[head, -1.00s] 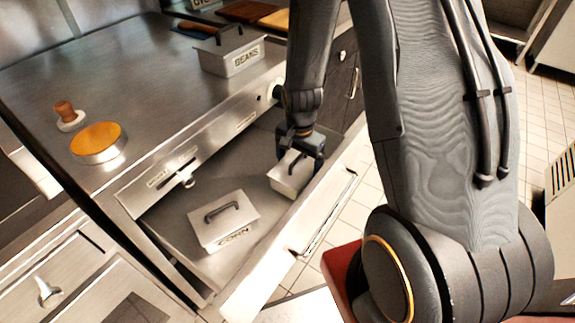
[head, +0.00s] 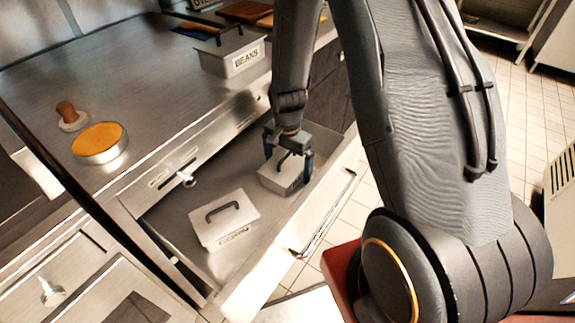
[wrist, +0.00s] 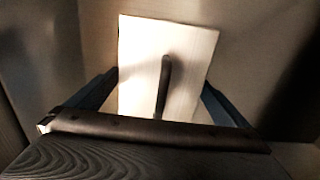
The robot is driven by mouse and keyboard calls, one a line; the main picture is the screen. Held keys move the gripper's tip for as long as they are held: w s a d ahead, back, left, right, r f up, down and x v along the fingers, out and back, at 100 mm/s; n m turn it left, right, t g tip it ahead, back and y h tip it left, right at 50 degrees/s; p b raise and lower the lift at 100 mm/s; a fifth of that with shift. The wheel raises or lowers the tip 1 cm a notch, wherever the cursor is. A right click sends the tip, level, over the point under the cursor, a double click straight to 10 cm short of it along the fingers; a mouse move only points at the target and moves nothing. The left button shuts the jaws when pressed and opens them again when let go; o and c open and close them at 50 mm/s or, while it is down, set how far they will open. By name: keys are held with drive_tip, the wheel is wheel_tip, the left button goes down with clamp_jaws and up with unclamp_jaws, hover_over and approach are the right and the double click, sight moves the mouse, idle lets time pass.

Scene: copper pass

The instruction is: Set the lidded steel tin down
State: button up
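The lidded steel tin (head: 281,180) is a pale box with a dark arched handle on its lid. It is inside the open drawer (head: 178,228), toward the right end. My gripper (head: 288,160) straddles it from above, with a blue finger on each side of the lid, and looks shut on it. In the wrist view the tin's lid and handle (wrist: 165,75) fill the space between the fingers (wrist: 160,95). I cannot tell whether the tin's underside touches the drawer floor.
A similar tin marked CORN (head: 223,218) stands in the drawer to the left, with bare floor between. On the steel counter (head: 150,65) stand a BEANS tin (head: 232,52), an orange-topped round tin (head: 99,143) and a wooden-handled tool (head: 71,116). The drawer front (head: 325,208) borders the space.

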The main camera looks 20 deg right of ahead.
wheel_tip(320, 180, up, 12)
drive_tip(key=shift+r, duration=0.2)
idle(0.5)
idle(0.4)
drive_tip(key=s+r+n+p, duration=0.1)
drive_tip(key=s+r+n, duration=0.4)
drive_tip(key=s, duration=0.3)
drive_tip(key=s+a+r+n+p, duration=0.1)
drive_tip(key=s+r+n+p, duration=0.1)
drive_tip(key=s+r+n, duration=0.3)
drive_tip(key=shift+s+r+n+p, duration=0.35)
drive_tip(key=shift+s+r, duration=1.05)
drive_tip(key=shift+s, duration=0.75)
